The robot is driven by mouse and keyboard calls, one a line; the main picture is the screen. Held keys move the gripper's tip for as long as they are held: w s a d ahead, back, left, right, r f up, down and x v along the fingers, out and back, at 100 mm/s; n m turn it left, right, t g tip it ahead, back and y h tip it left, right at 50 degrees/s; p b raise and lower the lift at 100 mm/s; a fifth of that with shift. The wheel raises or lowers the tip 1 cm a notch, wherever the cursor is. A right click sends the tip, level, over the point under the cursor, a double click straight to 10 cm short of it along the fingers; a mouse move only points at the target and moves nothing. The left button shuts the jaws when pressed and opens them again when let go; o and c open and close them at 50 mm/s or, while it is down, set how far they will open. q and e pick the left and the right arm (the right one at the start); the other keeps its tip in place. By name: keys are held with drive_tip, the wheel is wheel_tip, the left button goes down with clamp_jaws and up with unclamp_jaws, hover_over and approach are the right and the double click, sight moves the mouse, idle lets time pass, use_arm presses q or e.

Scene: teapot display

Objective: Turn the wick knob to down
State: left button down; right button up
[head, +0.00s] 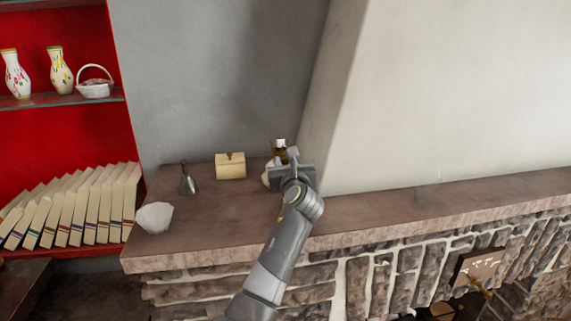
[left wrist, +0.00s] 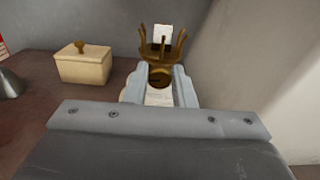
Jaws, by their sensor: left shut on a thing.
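An oil lamp with a brass-brown pronged top (head: 279,148) and a pale body stands on the stone mantel, partly hidden behind my gripper. In the left wrist view, the lamp's brown top (left wrist: 161,48) rises just beyond my fingertips. My left gripper (left wrist: 159,88) reaches the front of the lamp and is shut on its wick knob, which is mostly hidden between the fingers. The knob's angle cannot be made out. In the head view, the gripper's body (head: 291,178) covers the contact. My right gripper is in neither view.
A cream box with a knobbed lid (head: 230,166), a grey bell (head: 188,181) and a white bowl (head: 155,217) stand left of the lamp on the mantel (head: 225,220). A pale wall (head: 440,90) rises close on the right. Red shelves with books stand far left.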

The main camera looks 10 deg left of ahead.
use_arm(q)
drive_tip(key=n, duration=0.6)
drive_tip(key=shift+a+f+b, duration=0.1)
drive_tip(key=shift+b, duration=0.3)
drive_tip(key=shift+n, duration=0.3)
drive_tip(key=c, duration=1.2)
unclamp_jaws()
drive_tip(key=shift+c, duration=0.2)
